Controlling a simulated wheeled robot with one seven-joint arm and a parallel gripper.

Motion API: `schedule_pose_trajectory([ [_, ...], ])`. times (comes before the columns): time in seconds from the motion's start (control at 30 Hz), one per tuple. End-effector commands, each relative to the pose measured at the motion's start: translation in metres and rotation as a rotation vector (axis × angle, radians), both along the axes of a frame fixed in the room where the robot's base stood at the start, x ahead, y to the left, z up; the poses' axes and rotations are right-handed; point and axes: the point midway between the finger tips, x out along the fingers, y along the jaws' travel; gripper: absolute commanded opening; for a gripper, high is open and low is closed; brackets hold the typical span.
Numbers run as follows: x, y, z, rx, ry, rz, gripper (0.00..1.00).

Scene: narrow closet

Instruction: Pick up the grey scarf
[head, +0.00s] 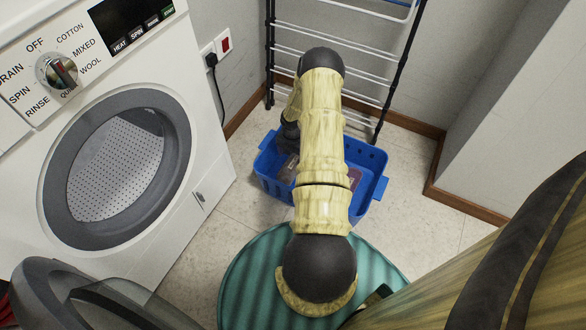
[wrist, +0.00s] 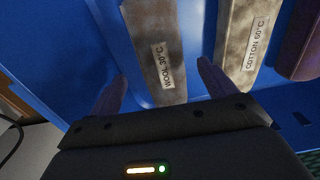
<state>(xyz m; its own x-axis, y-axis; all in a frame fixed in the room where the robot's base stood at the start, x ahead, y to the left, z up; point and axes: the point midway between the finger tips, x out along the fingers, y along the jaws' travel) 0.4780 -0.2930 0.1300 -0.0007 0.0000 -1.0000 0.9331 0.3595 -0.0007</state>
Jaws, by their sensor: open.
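In the wrist view, two greyish folded cloths stand side by side in the blue basket (wrist: 70,30). The left grey cloth (wrist: 155,25) has a tag reading WOOL 30°C. The middle, mottled grey-beige cloth (wrist: 240,25) has a tag reading COTTON 60°C. I cannot tell for certain which is the scarf. My gripper (wrist: 162,72) is open, its fingers apart on either side of the lower end of the WOOL cloth. I cannot tell whether they touch it. In the head view, my arm hides the fingers and part of the basket (head: 375,170).
A brownish-purple cloth (wrist: 300,45) lies at the right of the basket. A washing machine (head: 190,190) stands on the left. A drying rack (head: 385,90) is behind the basket. A teal ribbed round object (head: 245,285) is in front. A wall corner (head: 450,165) bounds the right.

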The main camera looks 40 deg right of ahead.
Motion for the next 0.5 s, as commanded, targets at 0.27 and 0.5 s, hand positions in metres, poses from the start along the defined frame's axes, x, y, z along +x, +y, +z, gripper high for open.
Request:
schedule_pose_trajectory([
  [0.27, 0.0, 0.0, -0.001, 0.0, 0.0, 0.0, 0.83],
  [0.5, -0.002, 0.001, -0.023, 0.0, 0.0, 0.001, 0.83],
])
